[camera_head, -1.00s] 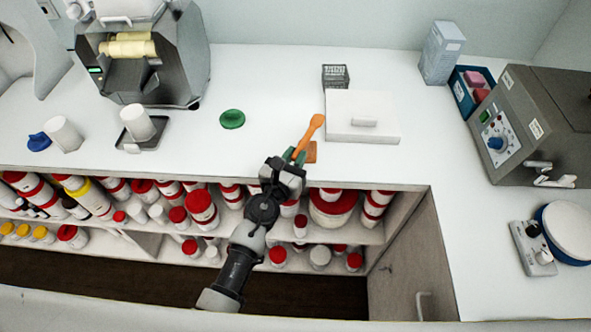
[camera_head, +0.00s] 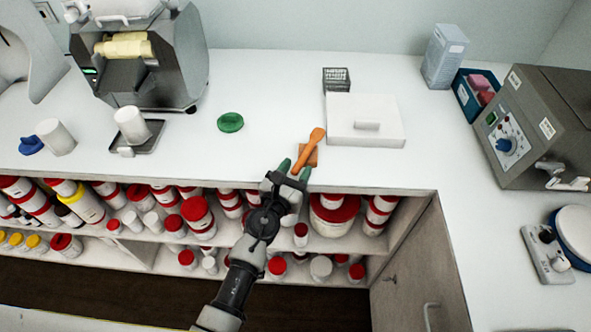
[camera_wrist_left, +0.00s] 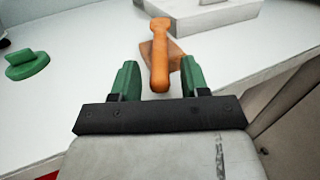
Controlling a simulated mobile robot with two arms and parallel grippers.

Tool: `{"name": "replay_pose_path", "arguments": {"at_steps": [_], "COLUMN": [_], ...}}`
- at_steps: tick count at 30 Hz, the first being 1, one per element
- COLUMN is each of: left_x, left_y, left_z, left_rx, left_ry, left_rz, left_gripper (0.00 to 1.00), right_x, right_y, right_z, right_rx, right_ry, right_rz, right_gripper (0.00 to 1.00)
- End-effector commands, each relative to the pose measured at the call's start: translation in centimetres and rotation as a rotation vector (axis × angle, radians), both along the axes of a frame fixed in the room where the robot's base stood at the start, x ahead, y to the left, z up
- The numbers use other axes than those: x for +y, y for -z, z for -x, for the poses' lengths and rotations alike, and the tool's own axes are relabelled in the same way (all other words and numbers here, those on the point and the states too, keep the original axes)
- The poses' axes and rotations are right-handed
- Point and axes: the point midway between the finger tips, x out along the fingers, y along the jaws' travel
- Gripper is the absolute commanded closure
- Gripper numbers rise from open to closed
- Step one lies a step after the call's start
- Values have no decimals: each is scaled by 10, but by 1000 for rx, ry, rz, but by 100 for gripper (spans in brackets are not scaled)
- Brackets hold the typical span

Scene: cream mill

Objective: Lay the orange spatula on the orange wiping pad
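The orange spatula (camera_head: 310,148) lies across the orange-brown wiping pad (camera_head: 312,158) near the counter's front edge. In the left wrist view, the spatula (camera_wrist_left: 160,55) points away from me with its handle end toward me, and the pad (camera_wrist_left: 174,53) shows on both sides under it. My left gripper (camera_head: 295,169) is open, its green fingers spread on either side of the spatula's near end and apart from it. In the left wrist view the gap between the fingers (camera_wrist_left: 160,80) is clear around the handle. My right gripper is not in view.
A white lidded box (camera_head: 365,120) sits just behind the pad to the right. A green round lid (camera_head: 230,122) lies to the left. A shelf of red-capped jars (camera_head: 200,212) is below the counter edge. The counter between the lid and pad is clear.

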Motion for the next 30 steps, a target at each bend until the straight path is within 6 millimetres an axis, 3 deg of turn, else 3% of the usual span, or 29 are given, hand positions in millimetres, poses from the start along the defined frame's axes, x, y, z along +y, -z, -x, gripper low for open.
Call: {"name": "replay_pose_path", "arguments": {"at_steps": [8,21,30], "left_x": [0,34,45], "left_y": [-7,-1,-2], "left_z": [0,82,110], "left_rx": [0,2,0], "left_ry": [0,0,1], "left_rz": [2,-1,0], "left_gripper": [55,55,55], "right_x": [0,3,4], "right_y": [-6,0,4], "right_z": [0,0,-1], "right_rx": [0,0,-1], "right_ry": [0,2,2], "right_rz": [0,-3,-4], "right_gripper": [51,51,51]}}
